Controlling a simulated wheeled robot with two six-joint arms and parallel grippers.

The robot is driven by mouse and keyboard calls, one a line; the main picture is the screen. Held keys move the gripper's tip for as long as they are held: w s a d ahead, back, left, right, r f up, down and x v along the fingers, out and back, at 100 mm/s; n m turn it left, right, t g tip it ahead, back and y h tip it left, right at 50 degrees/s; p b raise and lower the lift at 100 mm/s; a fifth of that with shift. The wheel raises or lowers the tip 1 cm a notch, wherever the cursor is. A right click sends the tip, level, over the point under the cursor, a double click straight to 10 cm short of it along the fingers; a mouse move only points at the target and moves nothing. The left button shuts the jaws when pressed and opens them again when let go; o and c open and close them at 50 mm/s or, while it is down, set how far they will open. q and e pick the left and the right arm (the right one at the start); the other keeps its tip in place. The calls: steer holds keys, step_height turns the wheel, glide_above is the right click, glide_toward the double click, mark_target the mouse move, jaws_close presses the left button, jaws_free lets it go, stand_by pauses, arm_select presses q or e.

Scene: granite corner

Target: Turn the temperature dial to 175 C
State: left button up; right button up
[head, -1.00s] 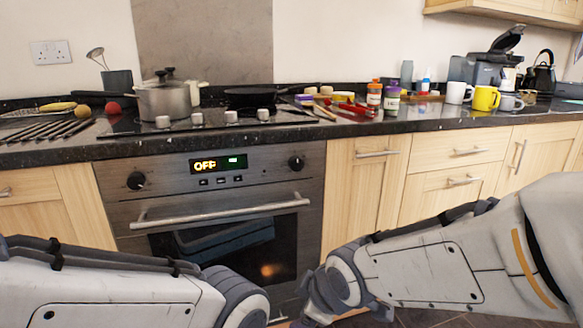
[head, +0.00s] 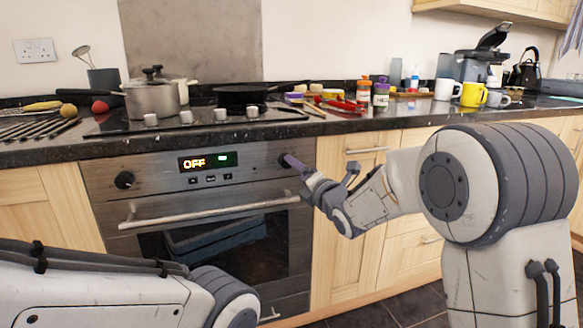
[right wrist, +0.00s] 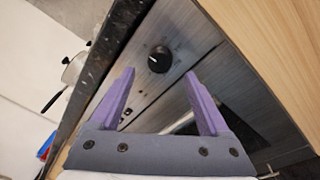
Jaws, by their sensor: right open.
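The oven (head: 205,205) is set under the counter, with a black dial at the right end of its panel (head: 285,160) and another at the left (head: 124,180). In the right wrist view, the purple fingers of my right gripper (right wrist: 160,73) are apart and empty. The black dial (right wrist: 159,57) with a pale mark shows just beyond and between the fingertips; no contact is visible. The display (head: 207,161) reads OFF in orange beside a small green readout. My left gripper is out of view.
The oven handle bar (head: 210,210) juts out below the panel. Several small hob knobs (head: 219,115) line the hob's front edge above. Pots (head: 152,98), a black pan (head: 240,94), jars and mugs (head: 472,94) stand on the dark counter.

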steer(key=shift+x, duration=2.5)
jaws_close()
